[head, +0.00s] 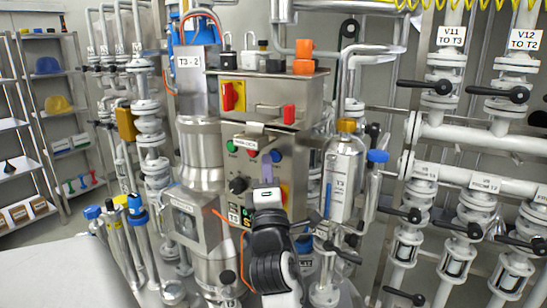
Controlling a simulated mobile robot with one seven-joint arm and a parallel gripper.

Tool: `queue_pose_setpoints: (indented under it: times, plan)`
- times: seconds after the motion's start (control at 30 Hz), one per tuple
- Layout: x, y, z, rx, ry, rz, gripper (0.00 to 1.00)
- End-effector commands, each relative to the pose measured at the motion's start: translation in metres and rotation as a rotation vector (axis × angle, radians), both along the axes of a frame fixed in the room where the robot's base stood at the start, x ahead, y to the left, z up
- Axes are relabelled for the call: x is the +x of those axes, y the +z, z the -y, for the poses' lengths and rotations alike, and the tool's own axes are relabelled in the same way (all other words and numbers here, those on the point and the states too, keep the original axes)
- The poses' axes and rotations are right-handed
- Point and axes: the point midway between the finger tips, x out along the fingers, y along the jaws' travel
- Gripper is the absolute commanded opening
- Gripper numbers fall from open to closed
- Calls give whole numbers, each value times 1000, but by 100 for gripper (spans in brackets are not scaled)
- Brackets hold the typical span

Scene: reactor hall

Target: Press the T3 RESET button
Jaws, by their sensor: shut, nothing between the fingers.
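A grey control panel (226,166) stands at the middle of the head view, on the front of a steel unit. It carries a green button (231,147), a red button (252,143), a blue button (276,156) and a black knob (238,184). Their small labels are too blurred to read, so I cannot tell which one is T3 RESET. My gripper (266,160) is shut and empty, pointing up in front of the panel. Its fingertips appear just left of the blue button. I cannot tell whether they touch the panel. My gripper and wrist hide part of the panel's lower right.
A steel box (262,92) with red switches is above the panel. A labelled bottle (343,175) with an orange cap stands close on the right. Pipes and black-handled valves (425,87) fill the right side. Shelves (40,115) stand at the left.

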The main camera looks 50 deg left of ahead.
Motion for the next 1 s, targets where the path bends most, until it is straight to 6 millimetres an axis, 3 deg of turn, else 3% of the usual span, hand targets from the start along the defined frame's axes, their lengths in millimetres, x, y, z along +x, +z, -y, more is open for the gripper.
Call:
queue_pose_setpoints:
  times: [0.17,0.67,1.0]
  plan:
    - [-2,0,0,0,1,0,0]
    - [-45,-1,13,-1,2,1,0]
    - [-48,0,15,0,0,0,0]
